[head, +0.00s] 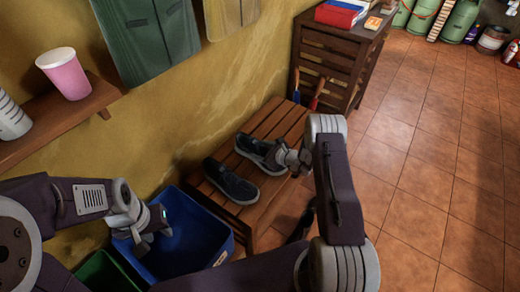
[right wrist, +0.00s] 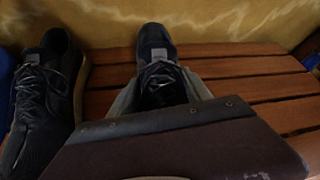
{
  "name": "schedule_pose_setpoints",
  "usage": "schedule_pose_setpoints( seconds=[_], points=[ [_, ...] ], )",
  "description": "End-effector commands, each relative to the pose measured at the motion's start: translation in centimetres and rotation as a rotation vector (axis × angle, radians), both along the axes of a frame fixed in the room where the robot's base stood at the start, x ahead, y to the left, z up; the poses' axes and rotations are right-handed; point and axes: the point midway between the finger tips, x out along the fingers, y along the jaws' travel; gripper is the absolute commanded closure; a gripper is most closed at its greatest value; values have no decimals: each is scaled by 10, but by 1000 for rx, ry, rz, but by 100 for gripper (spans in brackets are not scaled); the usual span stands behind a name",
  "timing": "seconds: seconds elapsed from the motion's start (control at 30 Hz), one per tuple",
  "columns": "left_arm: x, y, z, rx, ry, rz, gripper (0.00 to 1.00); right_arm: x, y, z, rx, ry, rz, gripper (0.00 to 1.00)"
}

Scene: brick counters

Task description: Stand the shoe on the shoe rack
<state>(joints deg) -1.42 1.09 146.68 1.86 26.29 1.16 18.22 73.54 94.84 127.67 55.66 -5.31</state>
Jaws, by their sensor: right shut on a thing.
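The wooden slatted shoe rack (head: 284,124) stands against the yellow wall. One dark shoe (head: 230,182) lies sole down on its near end; it also shows at the left of the right wrist view (right wrist: 42,100). A second dark shoe (head: 254,149) is upright beside it, at or just above the slats; contact is hard to tell. My left gripper (head: 150,240) is empty and looks open over the blue bin.
The blue bin (head: 205,235) and a green bin (head: 104,272) stand at the rack's near end. A shelf (head: 60,122) with a pink cup (head: 65,73) is on the wall. A dark wooden cabinet (head: 335,55) stands beyond the rack. The rack's far slats are clear.

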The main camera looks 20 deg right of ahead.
Motion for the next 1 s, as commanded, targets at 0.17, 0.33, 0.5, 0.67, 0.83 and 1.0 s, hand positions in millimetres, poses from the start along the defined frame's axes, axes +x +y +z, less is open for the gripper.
schedule_pose_setpoints(
  seconds=[0.17,0.33,0.5,0.67,0.83,1.0],
  points=[
    [0,0,1,0,0,0,64,0,0,2,0,-2,0,94],
    [0,0,0,0,0,0,64,0,0,1,0,-2,0,94],
    [0,0,-3,0,0,0,64,0,0,-3,0,-2,0,94],
    [0,0,-6,0,0,0,64,0,0,-6,0,-2,0,94],
    [0,0,-9,0,0,0,64,0,0,-10,0,-2,0,94],
    [0,0,-8,0,0,0,64,0,0,-8,0,-2,0,17]
  ],
)
